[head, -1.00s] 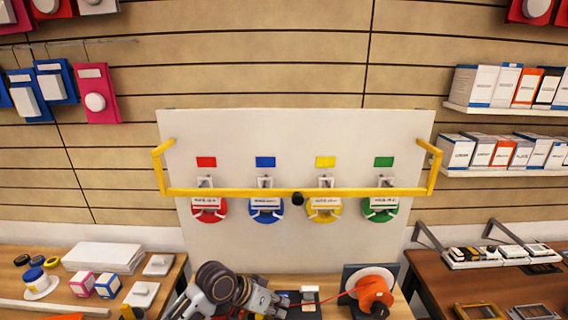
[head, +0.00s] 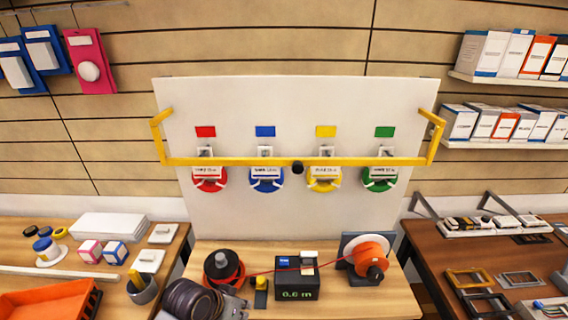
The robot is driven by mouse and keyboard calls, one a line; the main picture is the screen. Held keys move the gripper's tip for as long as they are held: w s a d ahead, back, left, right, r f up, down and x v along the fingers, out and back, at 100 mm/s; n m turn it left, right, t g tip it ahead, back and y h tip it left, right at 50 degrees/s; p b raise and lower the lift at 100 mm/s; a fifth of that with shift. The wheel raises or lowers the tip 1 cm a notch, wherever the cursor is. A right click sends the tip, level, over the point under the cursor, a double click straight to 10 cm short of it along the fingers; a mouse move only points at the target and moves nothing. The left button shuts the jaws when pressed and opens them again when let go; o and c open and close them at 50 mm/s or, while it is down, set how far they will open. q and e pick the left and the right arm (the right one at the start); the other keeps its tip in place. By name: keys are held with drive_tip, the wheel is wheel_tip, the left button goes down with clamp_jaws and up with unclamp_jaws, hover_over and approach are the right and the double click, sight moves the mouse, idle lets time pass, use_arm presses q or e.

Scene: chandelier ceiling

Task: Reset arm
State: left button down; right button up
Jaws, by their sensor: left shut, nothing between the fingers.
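My left arm comes in at the bottom edge, left of centre. My left gripper (head: 232,307) shows only in part there, low in front of the middle table, and its fingertips are cut off or hidden. It is shut and holds nothing that I can see. My right gripper is not in the head view.
The middle table (head: 345,301) holds a dark spool with red wire (head: 223,268), a black meter reading 0.6 m (head: 297,286) and an orange reel (head: 371,258). A red wire runs between them. Behind, a yellow bar (head: 225,162) crosses a white board (head: 295,101).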

use_arm(q)
drive_tip(key=s+a+f+n+y, duration=0.2)
drive_tip(key=s+a+y, duration=0.2)
drive_tip(key=s+a, duration=0.6)
wheel_tip(320, 180, down, 34)
drive_tip(key=s+a+r+g, duration=0.1)
drive_tip(key=g, duration=0.1)
drive_tip(key=s+a+f+b, duration=0.1)
drive_tip(key=s+a+f, duration=0.1)
drive_tip(key=s+f, duration=0.8)
drive_tip(key=s+a+f+g, duration=0.1)
drive_tip(key=s+a+f, duration=0.1)
drive_tip(key=s+f, duration=0.9)
drive_tip(key=shift+s+f+b, duration=0.25)
drive_tip(key=shift+s+b, duration=0.1)
drive_tip(key=shift+s, duration=0.5)
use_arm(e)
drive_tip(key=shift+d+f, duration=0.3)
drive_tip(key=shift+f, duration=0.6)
